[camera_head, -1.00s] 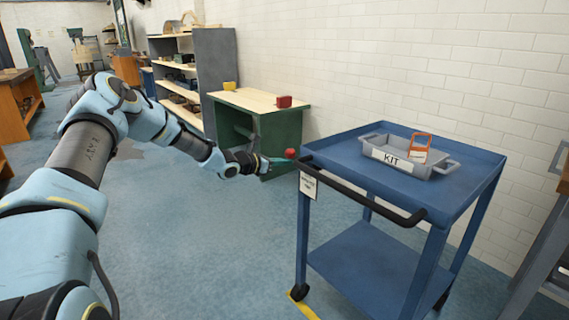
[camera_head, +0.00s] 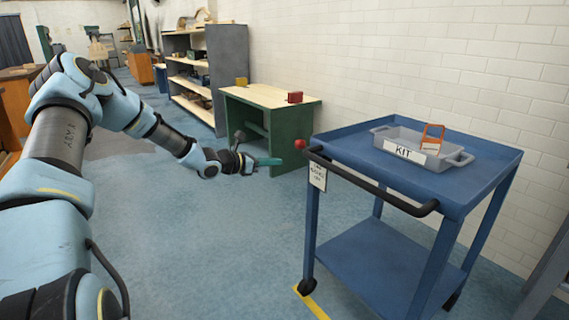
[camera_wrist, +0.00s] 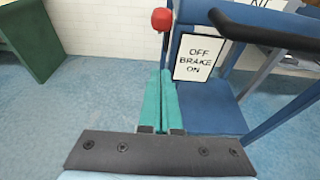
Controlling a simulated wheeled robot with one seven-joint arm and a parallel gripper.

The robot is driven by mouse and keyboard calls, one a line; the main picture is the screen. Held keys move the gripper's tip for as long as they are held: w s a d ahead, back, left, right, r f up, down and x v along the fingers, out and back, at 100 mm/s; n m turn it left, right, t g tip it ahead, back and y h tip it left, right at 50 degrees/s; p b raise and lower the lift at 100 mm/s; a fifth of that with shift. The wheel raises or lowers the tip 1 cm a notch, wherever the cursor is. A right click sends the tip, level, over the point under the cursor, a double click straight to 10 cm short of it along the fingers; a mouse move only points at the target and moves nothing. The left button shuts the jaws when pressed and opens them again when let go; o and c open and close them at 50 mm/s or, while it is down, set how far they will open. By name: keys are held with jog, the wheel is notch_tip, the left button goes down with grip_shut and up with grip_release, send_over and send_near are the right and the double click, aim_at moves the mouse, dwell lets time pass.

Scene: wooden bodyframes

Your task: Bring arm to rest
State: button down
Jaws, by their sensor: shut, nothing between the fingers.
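My gripper (camera_head: 270,161) is held out in front of the blue cart, to the left of its handle. Its two teal fingers lie together in the wrist view (camera_wrist: 160,100), shut with nothing between them. The blue cart (camera_head: 345,134) stands at the right with a black handle (camera_head: 385,195). A red knob (camera_head: 300,144) sits at the cart's near left corner, just beyond the fingertips; it also shows in the wrist view (camera_wrist: 162,19). I cannot tell whether the fingers touch it. A sign (camera_wrist: 196,58) reading "OFF BRAKE ON" hangs beside the knob.
A grey KIT tray (camera_head: 448,163) with an orange-framed item (camera_head: 432,133) rests on the cart top. A green bench (camera_head: 290,140) with a red item (camera_head: 295,97) and a yellow item (camera_head: 241,82) stands behind. Shelves (camera_head: 190,90) stand further back. The blue floor (camera_head: 210,240) left of the cart is clear.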

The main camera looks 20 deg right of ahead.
jog(key=shift+s+a+r, duration=0.1)
jog(key=shift+a+r, duration=0.05)
jog(key=shift+a, duration=0.4)
jog(key=shift+s, duration=0.1)
jog(key=s+a+m+g+y, duration=0.3)
jog(key=s+a+m+y, duration=0.3)
jog(key=s+a+m, duration=0.45)
jog(key=s+a+r+m+t+y, duration=0.1)
jog(key=s+a+r+m+y, duration=0.25)
jog(key=a, duration=0.55)
jog(key=s+a+m+y, duration=0.2)
jog(key=s+a+m, duration=0.3)
jog(key=a, duration=0.4)
jog(key=s+a+r+m+t+y, duration=0.1)
jog(key=s+a+r+m+y, duration=0.15)
jog(key=s+a, duration=0.5)
notch_tip(320, 180, up, 14)
jog(key=w+a+p, duration=0.1)
jog(key=a+p, duration=0.1)
jog(key=p, duration=1.2)
jog(key=shift+w+y, duration=0.25)
jog(key=shift+y, duration=0.05)
